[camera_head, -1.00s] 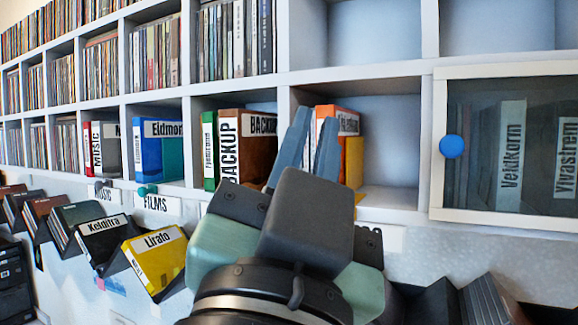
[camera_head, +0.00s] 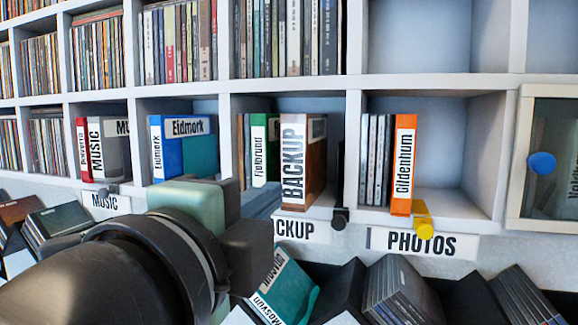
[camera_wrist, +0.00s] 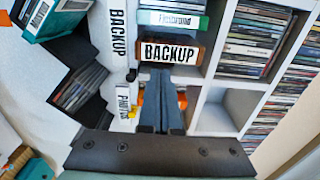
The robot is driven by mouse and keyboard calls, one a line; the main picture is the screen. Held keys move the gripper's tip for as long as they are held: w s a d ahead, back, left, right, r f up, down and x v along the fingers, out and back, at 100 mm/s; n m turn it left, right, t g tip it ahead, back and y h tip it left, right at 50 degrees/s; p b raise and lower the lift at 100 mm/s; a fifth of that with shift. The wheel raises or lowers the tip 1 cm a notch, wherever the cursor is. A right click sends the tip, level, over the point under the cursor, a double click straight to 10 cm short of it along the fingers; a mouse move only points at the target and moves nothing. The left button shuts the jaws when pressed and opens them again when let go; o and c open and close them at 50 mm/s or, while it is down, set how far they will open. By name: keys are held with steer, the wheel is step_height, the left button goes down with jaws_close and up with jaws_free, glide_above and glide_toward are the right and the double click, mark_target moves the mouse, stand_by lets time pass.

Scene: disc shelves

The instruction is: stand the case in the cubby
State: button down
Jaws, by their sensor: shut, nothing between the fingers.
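An orange case labelled Gildenhurn (camera_head: 403,165) stands upright in the cubby above the PHOTOS label (camera_head: 420,243). It is at the right of several thin cases (camera_head: 376,155). A brown BACKUP case (camera_head: 303,160) stands in the cubby to the left, beside a green case (camera_head: 262,150). In the wrist view the brown BACKUP case (camera_wrist: 170,53) shows just past my fingertips. My gripper (camera_wrist: 161,76) is shut and empty. In the head view my wrist hides most of the fingers at the lower left.
Yellow (camera_head: 423,222) and black (camera_head: 340,218) knobs stick out below the cubbies. A glass-fronted door with a blue knob (camera_head: 542,162) is at the right. Angled racks of cases (camera_head: 400,290) project below. The PHOTOS cubby has free room right of the orange case.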

mark_target(296, 178)
steer(key=p+x, duration=0.3)
steer(key=x, duration=0.3)
steer(key=shift+w+r, duration=0.1)
steer(key=shift+w, duration=0.5)
steer(key=shift+w+d, duration=0.1)
steer(key=shift+b+x, duration=0.4)
steer(key=shift+x, duration=0.7)
